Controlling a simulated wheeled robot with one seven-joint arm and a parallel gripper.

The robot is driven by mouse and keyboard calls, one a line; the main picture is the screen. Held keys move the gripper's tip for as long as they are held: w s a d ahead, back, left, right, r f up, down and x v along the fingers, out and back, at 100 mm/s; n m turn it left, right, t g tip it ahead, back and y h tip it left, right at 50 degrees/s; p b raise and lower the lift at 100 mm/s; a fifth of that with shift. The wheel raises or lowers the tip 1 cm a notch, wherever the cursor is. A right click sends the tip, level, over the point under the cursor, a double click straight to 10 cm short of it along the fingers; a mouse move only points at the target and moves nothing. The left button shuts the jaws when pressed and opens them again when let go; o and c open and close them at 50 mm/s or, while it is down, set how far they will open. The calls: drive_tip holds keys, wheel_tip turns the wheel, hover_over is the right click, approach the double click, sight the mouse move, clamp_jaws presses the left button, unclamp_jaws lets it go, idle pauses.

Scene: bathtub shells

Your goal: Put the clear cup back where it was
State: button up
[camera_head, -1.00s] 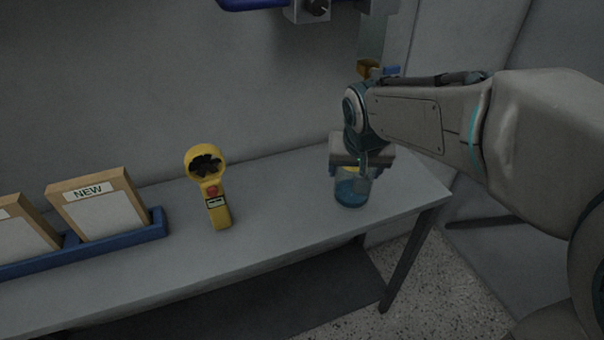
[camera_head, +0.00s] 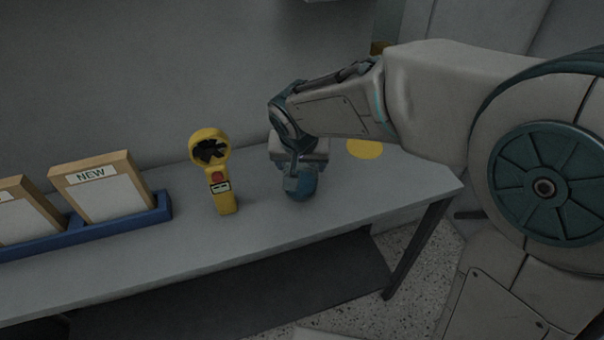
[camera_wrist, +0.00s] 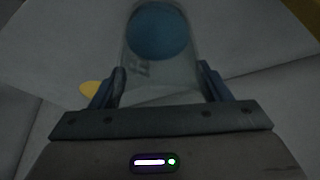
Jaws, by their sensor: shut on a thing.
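The clear cup (camera_wrist: 160,55) has a blue bottom or blue contents, seen in the wrist view between my two fingers. In the head view the cup (camera_head: 301,188) shows as a blue shape under my wrist, partly hidden by my gripper. My gripper (camera_head: 298,178) is shut on the cup over the grey table (camera_head: 255,245), right of the yellow device. I cannot tell whether the cup's base touches the table. A flat yellow disc (camera_head: 364,149) lies bare on the table, right of my gripper. The disc also shows in the wrist view (camera_wrist: 90,87).
A yellow handheld device (camera_head: 217,178) with a round head stands close on the left of my gripper. Further left, a blue rack (camera_head: 120,222) holds framed boards, one labelled NEW (camera_head: 98,188). The table's front strip is clear. A wall stands behind.

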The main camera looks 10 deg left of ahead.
drive_tip(key=shift+f, duration=1.8)
drive_tip(key=shift+f+b, duration=0.15)
drive_tip(key=shift+b, duration=0.2)
drive_tip(key=o, duration=1.1)
drive_tip(key=shift+c, duration=0.2)
drive_tip(key=shift+r+p, duration=0.3)
drive_tip(key=shift+r, duration=0.15)
drive_tip(key=p+v, duration=0.1)
drive_tip(key=v, duration=1)
drive_tip(key=shift+r, duration=0.25)
